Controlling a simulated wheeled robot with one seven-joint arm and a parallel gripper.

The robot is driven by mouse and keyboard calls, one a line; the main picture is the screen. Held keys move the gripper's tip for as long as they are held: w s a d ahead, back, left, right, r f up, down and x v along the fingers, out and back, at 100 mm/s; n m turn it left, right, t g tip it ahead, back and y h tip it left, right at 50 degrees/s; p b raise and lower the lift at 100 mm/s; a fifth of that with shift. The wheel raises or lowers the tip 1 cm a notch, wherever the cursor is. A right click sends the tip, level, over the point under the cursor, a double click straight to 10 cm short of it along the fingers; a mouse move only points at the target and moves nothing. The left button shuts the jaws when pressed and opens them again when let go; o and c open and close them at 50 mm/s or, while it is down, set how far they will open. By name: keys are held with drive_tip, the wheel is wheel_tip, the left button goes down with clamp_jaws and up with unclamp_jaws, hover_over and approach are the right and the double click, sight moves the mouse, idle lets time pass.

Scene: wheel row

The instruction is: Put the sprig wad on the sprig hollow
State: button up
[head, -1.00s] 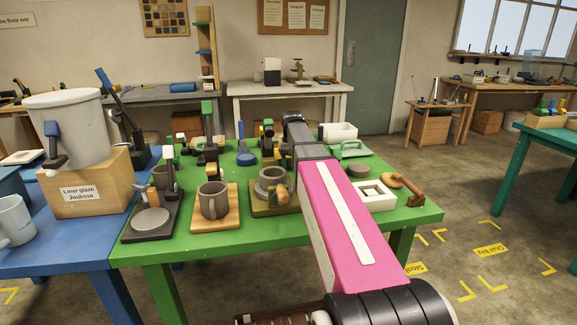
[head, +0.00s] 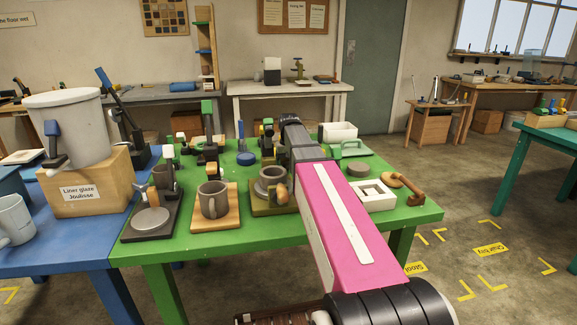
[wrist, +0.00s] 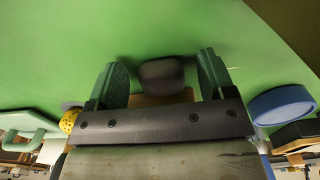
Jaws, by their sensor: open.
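A dark grey-brown lump, which looks like the sprig wad (wrist: 160,74), sits between my fingertips in the wrist view, with a tan wooden surface (wrist: 150,99) showing just below it. My gripper (wrist: 162,78) is open, with one green finger on each side of the lump and a visible gap on both sides. In the head view my gripper is at the far end of my pink arm, mostly hidden among the tools, and I cannot make out the lump there. A white block with a square recess (head: 386,201), probably the sprig hollow, lies to the right of my arm.
A mug on a wooden board (head: 232,222) and a mug on an olive stand (head: 259,208) are left of my arm. A blue round-based tool (wrist: 283,104) and a green handled plate (wrist: 22,124) flank my gripper. Green tabletop (head: 408,216) is bare at front right.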

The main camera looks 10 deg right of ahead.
sight(289, 166)
wheel_tip(289, 166, up, 11)
drive_tip(key=shift+o, duration=0.5)
drive_tip(key=shift+r, duration=0.35)
drive_tip(key=shift+s+f, duration=0.2)
drive_tip(key=shift+f, duration=2.8)
drive_tip(key=shift+s+f, duration=0.15)
drive_tip(key=shift+f, duration=2.85)
drive_tip(key=shift+c, duration=0.3)
drive_tip(key=c, duration=1)
drive_tip(key=shift+r, duration=0.1)
drive_tip(key=shift+c, duration=0.2)
